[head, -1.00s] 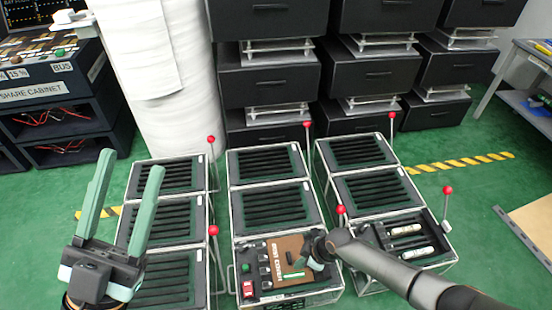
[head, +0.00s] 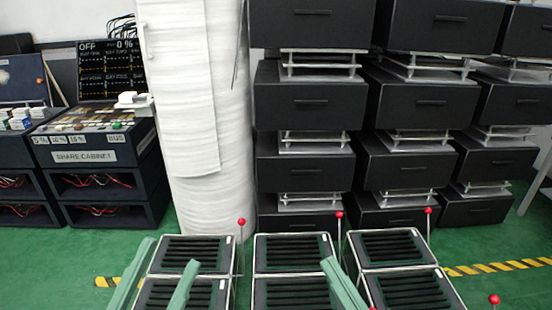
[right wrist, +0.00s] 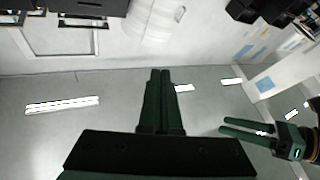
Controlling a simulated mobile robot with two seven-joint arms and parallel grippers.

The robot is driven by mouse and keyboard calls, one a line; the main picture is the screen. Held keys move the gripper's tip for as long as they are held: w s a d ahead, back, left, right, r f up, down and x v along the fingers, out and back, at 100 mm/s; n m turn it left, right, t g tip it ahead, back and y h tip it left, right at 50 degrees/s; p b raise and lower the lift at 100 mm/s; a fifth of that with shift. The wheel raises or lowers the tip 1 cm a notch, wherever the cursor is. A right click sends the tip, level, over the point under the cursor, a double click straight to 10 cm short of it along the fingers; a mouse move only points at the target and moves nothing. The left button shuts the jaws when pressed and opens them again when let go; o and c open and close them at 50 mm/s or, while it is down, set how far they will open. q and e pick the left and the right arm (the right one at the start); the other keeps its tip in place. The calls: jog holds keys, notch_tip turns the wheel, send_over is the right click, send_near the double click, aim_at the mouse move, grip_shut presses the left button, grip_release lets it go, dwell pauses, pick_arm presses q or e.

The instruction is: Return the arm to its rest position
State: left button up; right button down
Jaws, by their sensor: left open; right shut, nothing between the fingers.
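My left gripper (head: 171,252) shows at the bottom left of the head view, with its two green fingers apart and nothing between them. It also shows in the right wrist view (right wrist: 222,125), at the right side. My right gripper (head: 328,260) shows only as green fingers at the bottom middle of the head view, in front of the slatted boxes. In the right wrist view its fingers (right wrist: 159,72) are together and empty. Neither gripper visibly touches anything. Most of both arms is out of frame.
Slatted boxes (head: 293,249) with red-knobbed levers (head: 339,215) stand on the green floor. Black drawer cabinets (head: 305,107), a white wrapped column (head: 205,120) and a control console (head: 100,140) stand behind. The right wrist view shows pale strip lights (right wrist: 62,105).

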jog(key=s+d+r+n+t+y+p, duration=0.1)
jog(key=s+d+r+n+t+y, duration=0.15)
jog(key=s+r, duration=0.75)
pick_arm(q)
jog(key=w+a+f+n+g+y+p, duration=0.3)
jog(key=w+f+n+g+y+p, duration=0.5)
jog(key=p, duration=1)
pick_arm(e)
jog(key=w+d+f+m+g+h, duration=0.3)
jog(key=w+f+m+g+h, duration=0.15)
jog(key=w+m+h, duration=0.35)
pick_arm(q)
jog(key=s+a+f+n+g+y+p, duration=0.1)
jog(key=s+f+g+y+p, duration=0.3)
jog(key=s+p, duration=0.6)
notch_tip(320, 180, down, 2)
jog(key=y+p, duration=0.1)
jog(key=p, duration=0.3)
jog(key=shift+s+a+n+g, duration=0.15)
jog(key=shift+a+n+g, duration=0.2)
jog(key=shift+n+g, duration=0.05)
pick_arm(e)
jog(key=s+d+f+m+g+h, duration=0.1)
jog(key=s+d+f+g+h, duration=0.1)
jog(key=s+f+g, duration=0.6)
jog(key=shift+s+f+m+g+h, duration=0.25)
jog(key=shift+m+g+h, duration=0.1)
jog(key=shift+h, duration=0.5)
jog(key=shift+d+r, duration=0.1)
